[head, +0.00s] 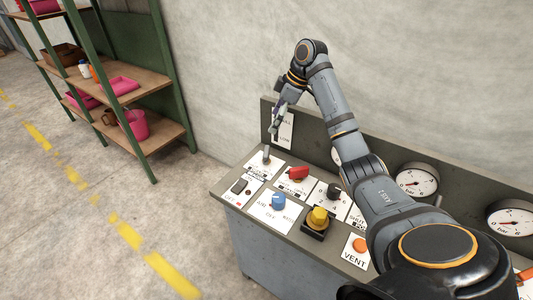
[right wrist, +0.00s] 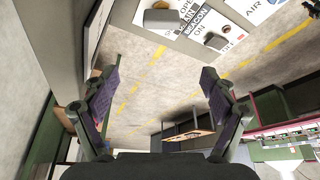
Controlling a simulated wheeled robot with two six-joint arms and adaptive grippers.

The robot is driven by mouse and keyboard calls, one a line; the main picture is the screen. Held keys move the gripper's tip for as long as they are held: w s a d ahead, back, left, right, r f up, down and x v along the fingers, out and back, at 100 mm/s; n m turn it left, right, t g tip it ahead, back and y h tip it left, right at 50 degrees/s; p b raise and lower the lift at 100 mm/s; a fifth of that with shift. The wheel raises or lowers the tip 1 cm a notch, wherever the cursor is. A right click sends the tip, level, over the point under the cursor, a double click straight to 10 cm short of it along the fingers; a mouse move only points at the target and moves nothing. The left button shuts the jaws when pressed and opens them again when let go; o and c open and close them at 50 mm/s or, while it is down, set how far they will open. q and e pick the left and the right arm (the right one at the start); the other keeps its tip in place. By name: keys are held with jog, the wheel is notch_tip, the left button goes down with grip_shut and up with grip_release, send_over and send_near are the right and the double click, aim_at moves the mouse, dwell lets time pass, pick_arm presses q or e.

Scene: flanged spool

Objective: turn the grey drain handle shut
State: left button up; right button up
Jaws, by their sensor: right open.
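The grey drain handle (head: 266,155) stands on a white label at the far left end of the control panel. In the right wrist view the grey handle (right wrist: 162,18) shows at the top, beside the printed word DRAIN. My right gripper (head: 275,127) is above the handle and apart from it, near the back board. In the right wrist view my right gripper (right wrist: 155,85) has its two fingers wide apart with nothing between them. My left gripper is not in view.
Close by on the panel (head: 229,194) are a black switch (head: 239,186), a red handle (head: 298,173), a blue knob (head: 278,201), a black knob (head: 334,190) and a yellow knob (head: 318,217). Gauges (head: 416,181) line the back board. A shelf (head: 155,134) stands left across open floor.

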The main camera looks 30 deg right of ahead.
aim_at(267, 150)
jog(key=x, duration=0.4)
jog(key=s+d+x, duration=0.1)
jog(key=x, duration=0.3)
jog(key=f+x, duration=0.1)
jog(key=x, duration=0.3)
jog(key=shift+s+d+f+p, duration=0.2)
jog(key=shift+s+d+p, duration=0.05)
jog(key=shift+s+p, duration=0.1)
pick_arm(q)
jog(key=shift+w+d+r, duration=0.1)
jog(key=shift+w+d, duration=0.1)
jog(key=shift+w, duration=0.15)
pick_arm(e)
jog(key=shift+w+a+f, duration=0.1)
jog(key=shift+w+f, duration=0.1)
jog(key=shift+f, duration=0.5)
jog(key=c, duration=1.1)
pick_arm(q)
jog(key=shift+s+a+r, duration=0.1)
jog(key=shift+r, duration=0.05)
pick_arm(e)
jog(key=shift+c, duration=0.2)
